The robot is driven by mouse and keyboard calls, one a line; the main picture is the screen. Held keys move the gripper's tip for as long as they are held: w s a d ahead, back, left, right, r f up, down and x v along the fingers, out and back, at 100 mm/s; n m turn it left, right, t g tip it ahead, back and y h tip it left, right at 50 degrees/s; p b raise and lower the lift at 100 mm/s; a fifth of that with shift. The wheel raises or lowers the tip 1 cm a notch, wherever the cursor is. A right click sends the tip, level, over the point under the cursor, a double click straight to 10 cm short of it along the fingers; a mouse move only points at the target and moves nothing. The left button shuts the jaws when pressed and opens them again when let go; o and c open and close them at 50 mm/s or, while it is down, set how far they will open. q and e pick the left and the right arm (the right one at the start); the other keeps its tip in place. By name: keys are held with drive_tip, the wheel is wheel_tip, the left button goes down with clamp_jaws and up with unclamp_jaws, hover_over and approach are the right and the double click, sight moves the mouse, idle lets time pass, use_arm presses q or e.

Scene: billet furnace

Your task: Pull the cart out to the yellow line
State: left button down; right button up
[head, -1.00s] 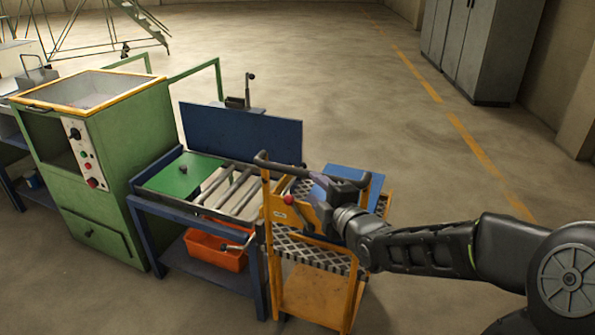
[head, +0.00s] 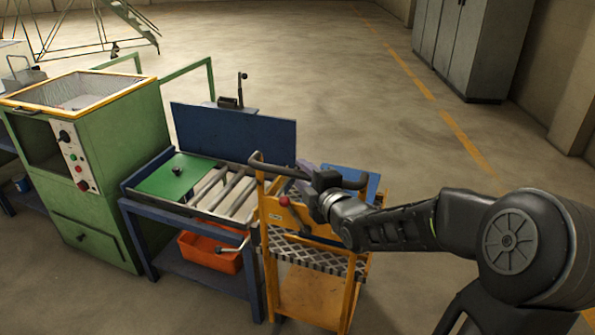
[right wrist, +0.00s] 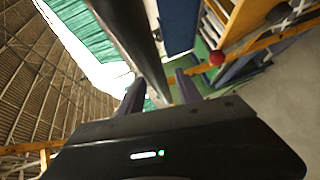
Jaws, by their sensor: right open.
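The orange cart (head: 312,297) stands beside the blue roller table (head: 205,258), with a dark push handle (head: 275,167) across its top. A red knob (head: 284,201) is on its near side and also shows in the right wrist view (right wrist: 217,57). My right gripper (head: 312,181) is at the handle. In the right wrist view it is open, and a dark bar (right wrist: 138,40), apparently the handle, runs between its fingers (right wrist: 158,92). I cannot tell whether they touch it. The yellow line (head: 466,142) runs along the floor to the right. My left gripper is not in view.
A green furnace cabinet (head: 105,185) stands left of the roller table. An orange bin (head: 210,252) sits on the table's lower shelf. Grey lockers (head: 465,45) stand at the back right. The floor (head: 370,120) between cart and line is clear.

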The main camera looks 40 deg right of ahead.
drive_tip(key=x, duration=0.3)
drive_tip(key=shift+w, duration=0.3)
clamp_jaws()
idle(1.2)
